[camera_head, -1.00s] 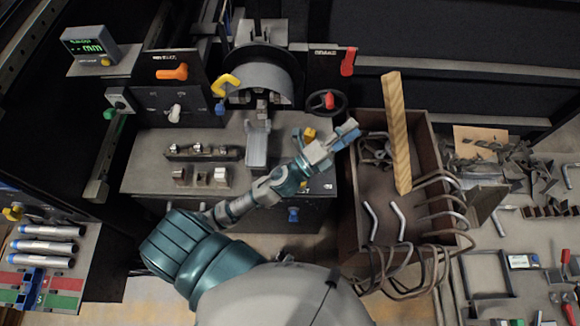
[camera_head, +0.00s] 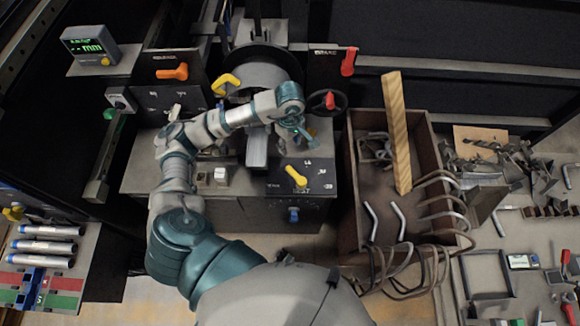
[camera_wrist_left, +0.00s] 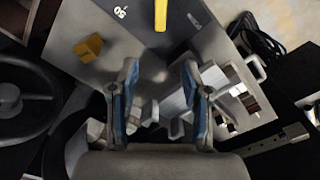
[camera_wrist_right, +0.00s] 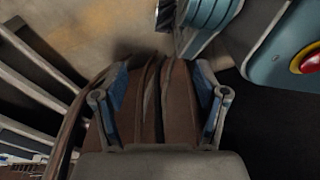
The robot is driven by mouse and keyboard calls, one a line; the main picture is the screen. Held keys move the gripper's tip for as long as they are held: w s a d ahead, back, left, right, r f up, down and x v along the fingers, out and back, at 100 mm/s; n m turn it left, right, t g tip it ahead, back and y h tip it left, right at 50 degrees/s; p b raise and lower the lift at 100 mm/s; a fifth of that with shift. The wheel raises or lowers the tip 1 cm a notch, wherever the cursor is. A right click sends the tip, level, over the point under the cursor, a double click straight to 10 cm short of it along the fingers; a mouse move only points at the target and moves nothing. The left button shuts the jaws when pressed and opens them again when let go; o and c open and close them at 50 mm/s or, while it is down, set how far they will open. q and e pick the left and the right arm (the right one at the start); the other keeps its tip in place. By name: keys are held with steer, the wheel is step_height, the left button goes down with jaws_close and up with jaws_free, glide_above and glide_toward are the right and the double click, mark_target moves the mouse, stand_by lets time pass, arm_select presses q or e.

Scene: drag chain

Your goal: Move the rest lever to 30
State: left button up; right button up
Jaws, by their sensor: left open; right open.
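A yellow lever (camera_head: 296,176) stands on a dark dial panel (camera_head: 320,178) with white marks at the front right of the machine bed. It points up-left; the label is too small to read. The lever's end shows at the top of the left wrist view (camera_wrist_left: 160,14), beside a "50" mark. My left gripper (camera_head: 303,130) is open and empty, beyond the lever and apart from it. Its two fingers show spread in the left wrist view (camera_wrist_left: 160,75). My right gripper (camera_wrist_right: 160,75) is open and empty, outside the head view.
A brown bin (camera_head: 349,215) with bent rods and a wooden bar (camera_head: 397,130) stands right of the panel. A handwheel (camera_head: 327,102), a red lever (camera_head: 348,61) and an orange lever (camera_head: 172,72) are behind. A yellow block (camera_wrist_left: 90,47) lies near my left gripper.

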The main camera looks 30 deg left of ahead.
mark_target(290, 169)
arm_select(q)
step_height(290, 169, down, 16)
steer(key=shift+d+r+b, duration=0.1)
steer(key=shift+r+b, duration=0.1)
steer(key=shift+b, duration=0.15)
steer(key=shift+f, duration=0.3)
arm_select(e)
steer(key=shift+w+a+r, duration=0.1)
steer(key=shift+w+r, duration=0.55)
steer(key=shift+w, duration=0.3)
arm_select(q)
steer(key=shift+c, duration=0.3)
arm_select(e)
steer(key=shift+s, duration=0.1)
arm_select(q)
jaws_close()
arm_select(e)
steer(key=shift+s, duration=0.15)
steer(key=shift+f, duration=0.1)
